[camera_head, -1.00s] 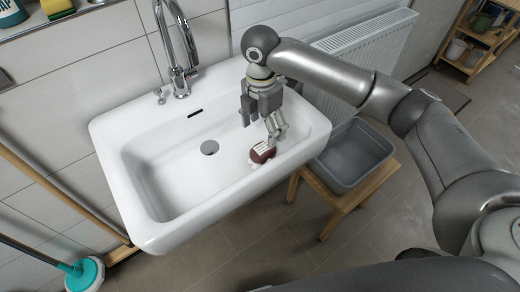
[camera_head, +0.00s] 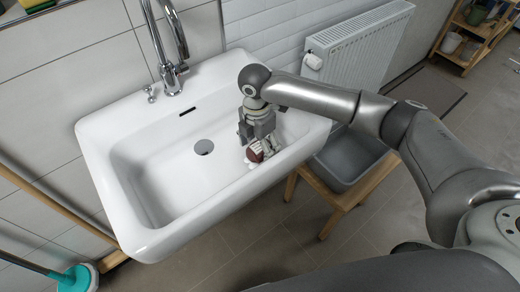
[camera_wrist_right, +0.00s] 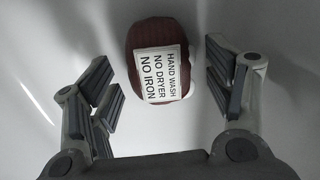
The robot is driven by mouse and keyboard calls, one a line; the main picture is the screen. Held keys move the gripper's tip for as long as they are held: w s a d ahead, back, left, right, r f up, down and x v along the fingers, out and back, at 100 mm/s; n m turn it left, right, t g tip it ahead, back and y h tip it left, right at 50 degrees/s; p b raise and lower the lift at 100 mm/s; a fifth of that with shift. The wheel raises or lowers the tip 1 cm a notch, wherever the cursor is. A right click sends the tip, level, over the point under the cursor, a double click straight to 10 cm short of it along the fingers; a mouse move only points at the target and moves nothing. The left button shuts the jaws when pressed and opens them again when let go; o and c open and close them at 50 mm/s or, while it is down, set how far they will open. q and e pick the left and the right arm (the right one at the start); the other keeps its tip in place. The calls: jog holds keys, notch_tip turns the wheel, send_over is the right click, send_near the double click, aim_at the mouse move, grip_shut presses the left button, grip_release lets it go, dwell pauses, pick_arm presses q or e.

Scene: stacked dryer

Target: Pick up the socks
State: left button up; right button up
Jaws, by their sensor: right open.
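The socks show as a rolled dark red bundle (camera_head: 254,153) in the right part of the white sink (camera_head: 165,185). In the right wrist view the bundle (camera_wrist_right: 160,45) bears a white label reading "HAND WASH NO DRYER NO IRON". My right gripper (camera_head: 256,150) is low in the sink, right at the bundle, and partly hides it in the head view. In the right wrist view its fingers (camera_wrist_right: 166,95) are spread wide, with the bundle ahead between them and a gap on both sides. My left gripper is not in view.
A chrome faucet (camera_head: 168,50) stands behind the basin. A grey tub (camera_head: 350,158) sits on a wooden stool (camera_head: 335,207) right of the sink. A white radiator (camera_head: 362,60) is on the wall behind. A teal mop (camera_head: 78,277) is at lower left.

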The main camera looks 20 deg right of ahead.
notch_tip(320, 180, down, 2)
jog(key=shift+f, duration=0.1)
jog(key=c, duration=1.2)
jog(key=shift+r, duration=0.25)
